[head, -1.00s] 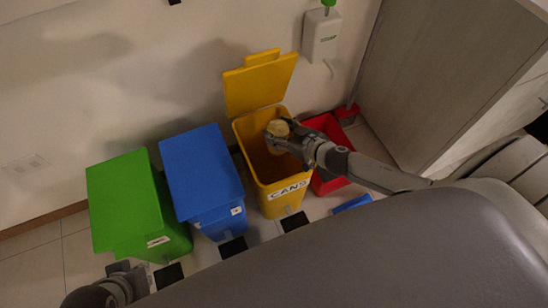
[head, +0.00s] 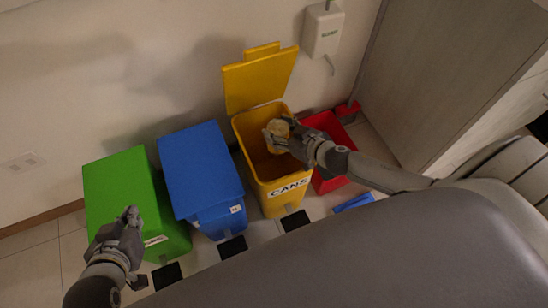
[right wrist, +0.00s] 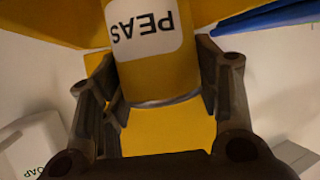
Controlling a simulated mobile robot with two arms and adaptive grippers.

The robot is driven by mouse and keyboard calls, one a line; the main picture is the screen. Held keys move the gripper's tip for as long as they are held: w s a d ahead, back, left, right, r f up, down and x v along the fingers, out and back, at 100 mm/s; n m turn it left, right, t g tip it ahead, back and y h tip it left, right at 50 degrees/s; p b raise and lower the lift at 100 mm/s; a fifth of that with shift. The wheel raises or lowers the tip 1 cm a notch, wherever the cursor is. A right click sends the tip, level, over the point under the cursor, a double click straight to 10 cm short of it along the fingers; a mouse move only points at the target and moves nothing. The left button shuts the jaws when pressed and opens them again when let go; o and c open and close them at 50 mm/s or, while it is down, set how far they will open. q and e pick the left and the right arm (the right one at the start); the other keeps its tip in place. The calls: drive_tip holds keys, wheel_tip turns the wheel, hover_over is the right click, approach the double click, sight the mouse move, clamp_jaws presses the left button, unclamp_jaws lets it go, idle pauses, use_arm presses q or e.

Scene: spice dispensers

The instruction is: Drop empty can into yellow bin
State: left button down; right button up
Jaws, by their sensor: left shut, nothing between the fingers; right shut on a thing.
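The yellow bin (head: 268,178), labelled CANS, stands on the floor with its lid (head: 262,82) raised against the wall. My right gripper (head: 277,137) is over the bin's opening, shut on the can (head: 279,127). In the right wrist view the can (right wrist: 158,75) is yellow with a white PEAS label and sits between the two fingers of my right gripper (right wrist: 160,92). Yellow bin surfaces fill much of the background there. My left gripper (head: 131,214) is shut and empty, in front of the green bin.
A green bin (head: 120,190) and a blue bin (head: 200,170), both with lids down, stand left of the yellow one. A soap dispenser (head: 322,32) hangs on the wall, and a cabinet (head: 450,70) rises at right.

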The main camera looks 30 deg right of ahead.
drive_tip(key=o, duration=1.1)
drive_tip(key=shift+s+d+r, duration=0.15)
drive_tip(key=shift+s, duration=0.35)
drive_tip(key=v, duration=1.1)
drive_tip(key=shift+r, duration=0.1)
